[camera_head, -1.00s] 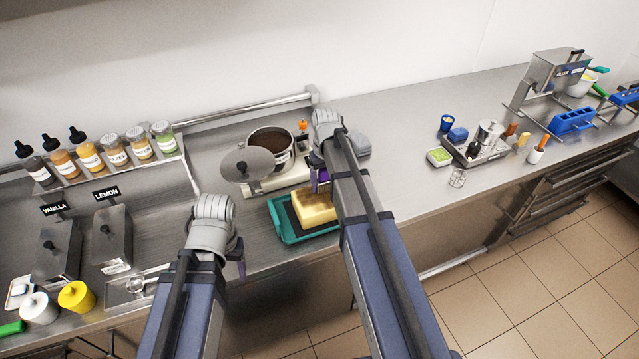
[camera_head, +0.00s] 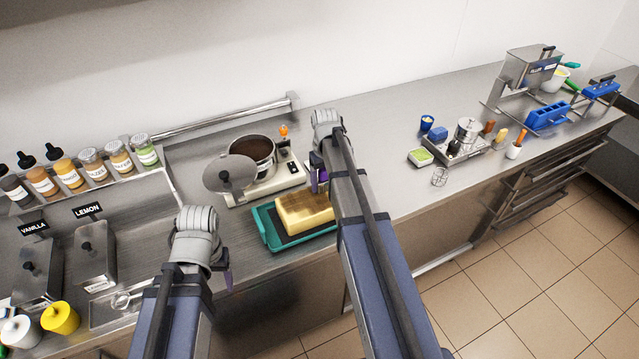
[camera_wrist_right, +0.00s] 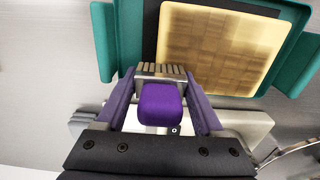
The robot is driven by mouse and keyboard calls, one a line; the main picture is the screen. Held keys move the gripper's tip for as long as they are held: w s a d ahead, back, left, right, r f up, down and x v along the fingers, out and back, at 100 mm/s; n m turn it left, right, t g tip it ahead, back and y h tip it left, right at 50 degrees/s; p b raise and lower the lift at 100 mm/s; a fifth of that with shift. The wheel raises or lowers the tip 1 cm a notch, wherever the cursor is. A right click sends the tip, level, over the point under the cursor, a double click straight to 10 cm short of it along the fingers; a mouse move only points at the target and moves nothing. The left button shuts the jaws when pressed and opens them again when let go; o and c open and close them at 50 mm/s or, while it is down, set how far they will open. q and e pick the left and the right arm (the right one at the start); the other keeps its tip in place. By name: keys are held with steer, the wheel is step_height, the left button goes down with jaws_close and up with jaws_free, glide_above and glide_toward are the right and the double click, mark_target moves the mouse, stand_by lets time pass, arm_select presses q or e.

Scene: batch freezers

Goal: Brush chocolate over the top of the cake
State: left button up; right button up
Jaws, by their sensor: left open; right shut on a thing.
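The yellow cake (camera_head: 305,215) sits on a dark mat in a teal tray (camera_head: 264,232), with a faint brown patchy tint over its top. In the right wrist view the cake (camera_wrist_right: 215,48) also shows this tint. My right gripper (camera_head: 318,180) is beside the cake's far right corner, partly behind my arm. It is shut on a brush (camera_wrist_right: 160,103) with a purple body and a ridged metal-coloured end that points to the cake's near edge. The bristles are not clear. My left gripper (camera_head: 228,276) is open and empty, left of the tray.
A pot of chocolate (camera_head: 262,152) stands on a hot plate (camera_head: 292,178) behind the tray, its tilted lid (camera_head: 228,174) at the left. Lidded tubs (camera_head: 95,255) stand at left; small tools and a steel tray (camera_head: 462,148) stand at right.

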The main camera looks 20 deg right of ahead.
steer(key=shift+r, duration=0.1)
step_height(320, 180, up, 6)
steer(key=p, duration=0.6)
stand_by(0.3)
step_height(320, 180, up, 3)
steer(key=p, duration=0.3)
stand_by(0.6)
